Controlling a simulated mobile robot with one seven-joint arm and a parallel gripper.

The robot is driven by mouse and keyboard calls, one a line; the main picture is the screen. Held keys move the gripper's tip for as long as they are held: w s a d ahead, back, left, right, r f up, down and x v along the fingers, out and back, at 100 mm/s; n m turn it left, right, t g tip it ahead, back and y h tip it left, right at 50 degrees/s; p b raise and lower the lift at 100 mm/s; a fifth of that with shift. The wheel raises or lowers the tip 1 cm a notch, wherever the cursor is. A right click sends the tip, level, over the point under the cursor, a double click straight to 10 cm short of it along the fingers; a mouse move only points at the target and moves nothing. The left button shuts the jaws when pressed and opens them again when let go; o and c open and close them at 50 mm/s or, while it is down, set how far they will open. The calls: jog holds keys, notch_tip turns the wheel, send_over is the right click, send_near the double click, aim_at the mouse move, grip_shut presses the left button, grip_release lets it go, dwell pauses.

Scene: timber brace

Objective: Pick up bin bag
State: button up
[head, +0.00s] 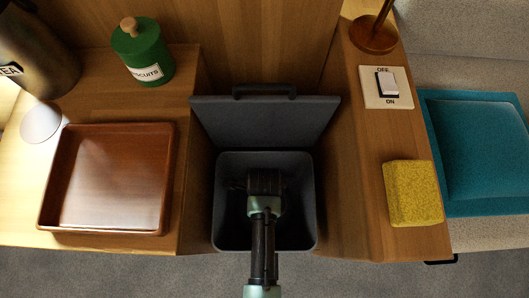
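An open dark grey bin (307,215) stands in the gap between two wooden units, with its lid (264,120) tilted up against the back. My arm comes in from the bottom of the head view, and my gripper (264,184) is over or inside the bin's mouth. Seen from above, its fingers blend into the dark interior, so I cannot tell whether they are open or shut or touching anything. I cannot make out a bin bag; the inside is dark and partly hidden by my gripper and arm.
On the left unit are a brown wooden tray (160,205), a green biscuit tin (144,53) and a dark tea canister (38,50). On the right unit are a switch (388,86), a yellow sponge (413,193) and a lamp base (374,36). A teal cushion (483,150) lies at right.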

jog(key=shift+f, duration=0.45)
jog(key=shift+r, duration=0.1)
jog(key=shift+c, duration=0.9)
grip_shut()
